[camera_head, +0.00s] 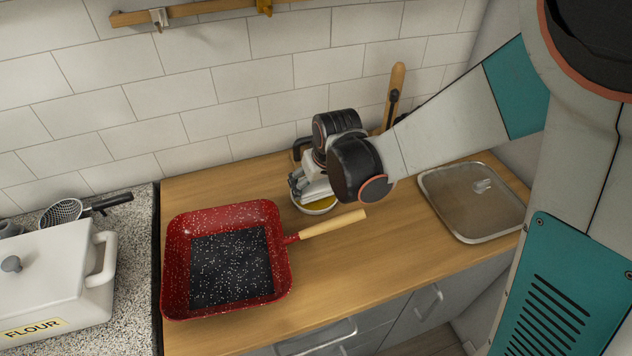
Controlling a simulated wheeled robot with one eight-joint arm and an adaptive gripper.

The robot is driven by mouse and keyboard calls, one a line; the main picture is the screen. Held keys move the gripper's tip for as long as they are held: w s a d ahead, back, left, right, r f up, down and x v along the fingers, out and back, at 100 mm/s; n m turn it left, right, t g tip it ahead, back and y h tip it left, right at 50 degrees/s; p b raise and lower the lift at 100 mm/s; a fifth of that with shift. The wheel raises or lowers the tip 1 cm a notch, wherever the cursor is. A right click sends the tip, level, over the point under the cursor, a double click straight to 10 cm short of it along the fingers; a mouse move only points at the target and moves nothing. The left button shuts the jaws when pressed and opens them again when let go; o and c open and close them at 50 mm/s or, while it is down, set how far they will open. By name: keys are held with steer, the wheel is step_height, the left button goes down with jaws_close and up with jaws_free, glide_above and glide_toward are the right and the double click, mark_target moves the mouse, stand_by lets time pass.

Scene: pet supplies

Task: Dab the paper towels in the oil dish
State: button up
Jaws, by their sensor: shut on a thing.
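The oil dish (318,208) is a small white bowl with yellow oil showing at its front edge. It stands on the wooden counter behind the pan's handle. My gripper (304,192) is right over the dish, low and pointing down and left. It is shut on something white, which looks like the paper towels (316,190). The white piece is at or just above the dish; I cannot tell whether it touches the oil. My wrist and arm hide the back and right of the dish.
A red speckled square pan (230,257) with a pale wooden handle (333,224) lies in front-left of the dish. A glass lid (472,201) lies at the right. A white flour container (60,275) stands far left. Wooden-handled utensils (396,88) stand behind my wrist.

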mark_target(316, 184)
steer(key=shift+f+b, duration=0.55)
stand_by(1.9)
steer(key=shift+r+p, duration=2.55)
steer(key=shift+r, duration=1)
